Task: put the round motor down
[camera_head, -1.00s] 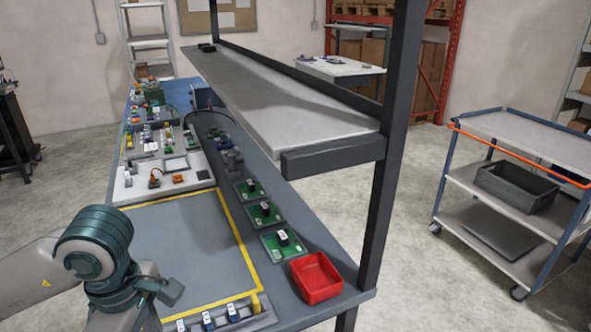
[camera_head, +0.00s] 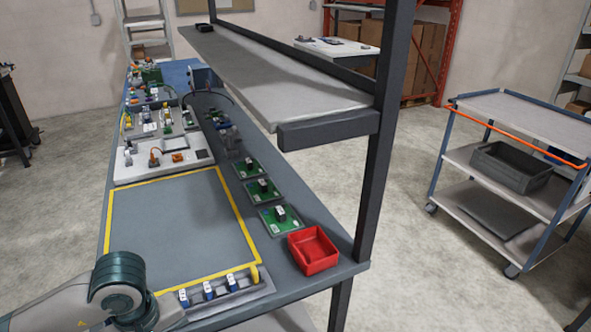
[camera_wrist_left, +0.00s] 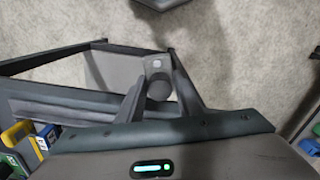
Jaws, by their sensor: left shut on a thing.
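The round motor (camera_wrist_left: 158,90) shows in the left wrist view as a dark round body with a lighter grey end piece. My left gripper (camera_wrist_left: 157,72) is shut on it, with one finger on each side. Beyond it lies grey floor and a dark-framed structure. In the head view my left arm is at the bottom left, and its fingers and the motor cannot be made out there. My right gripper is in neither view.
A bare yellow-bordered area (camera_head: 175,228) covers the near bench. A rack with several labelled blue pieces (camera_head: 208,289) lies along its front edge. A red bin (camera_head: 313,250) and green boards (camera_head: 279,219) stand right, beside the shelf post (camera_head: 380,150). A cart (camera_head: 515,180) stands farther right.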

